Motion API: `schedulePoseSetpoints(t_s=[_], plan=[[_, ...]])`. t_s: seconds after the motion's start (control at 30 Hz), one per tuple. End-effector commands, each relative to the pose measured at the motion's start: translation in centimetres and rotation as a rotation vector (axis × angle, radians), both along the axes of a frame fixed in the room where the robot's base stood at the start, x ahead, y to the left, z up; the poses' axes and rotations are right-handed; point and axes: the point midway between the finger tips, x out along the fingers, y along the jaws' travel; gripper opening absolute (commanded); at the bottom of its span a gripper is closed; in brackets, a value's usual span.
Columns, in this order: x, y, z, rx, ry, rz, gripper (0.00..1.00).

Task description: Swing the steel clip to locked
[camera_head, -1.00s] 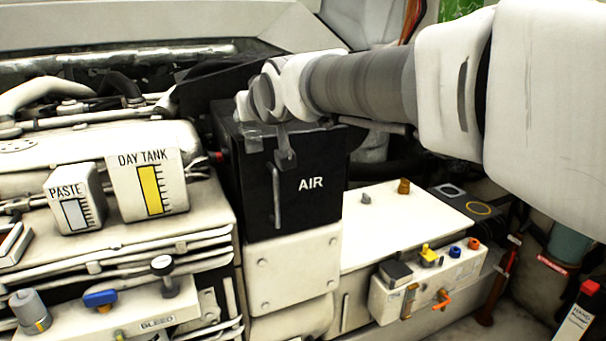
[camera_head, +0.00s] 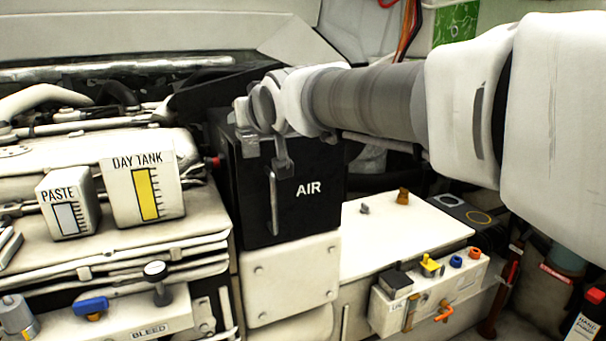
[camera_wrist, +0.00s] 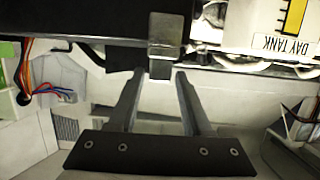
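The black AIR box (camera_head: 310,215) stands at the middle of the head view. My gripper (camera_head: 267,158) hangs at the box's upper front, just above the bar. In the wrist view, my gripper (camera_wrist: 159,76) is open, with its two fingers apart. A grey steel piece (camera_wrist: 165,35), which appears to be the clip, lies just ahead of and between the fingertips. I cannot tell whether either finger touches it.
The DAY TANK (camera_head: 142,195) and PASTE (camera_head: 68,205) containers stand to the left. A white panel (camera_head: 395,230) and a box with coloured knobs (camera_head: 430,290) lie to the right. A BLEED panel (camera_head: 120,320) is at lower left. My arm spans the upper right.

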Motion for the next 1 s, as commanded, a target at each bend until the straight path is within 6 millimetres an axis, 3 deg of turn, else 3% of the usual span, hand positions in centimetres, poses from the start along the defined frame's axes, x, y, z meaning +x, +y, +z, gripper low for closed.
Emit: schedulePoseSetpoints(t_s=[0.07, 0.57, 1.0], plan=[[0.0, 0.0, -0.1, -0.001, 0.002, 0.000, 0.65], [-0.1, 0.0, -0.2, -0.002, 0.005, 0.000, 0.65], [-3.0, -1.4, 0.7, -0.002, 0.004, 0.000, 0.65]])
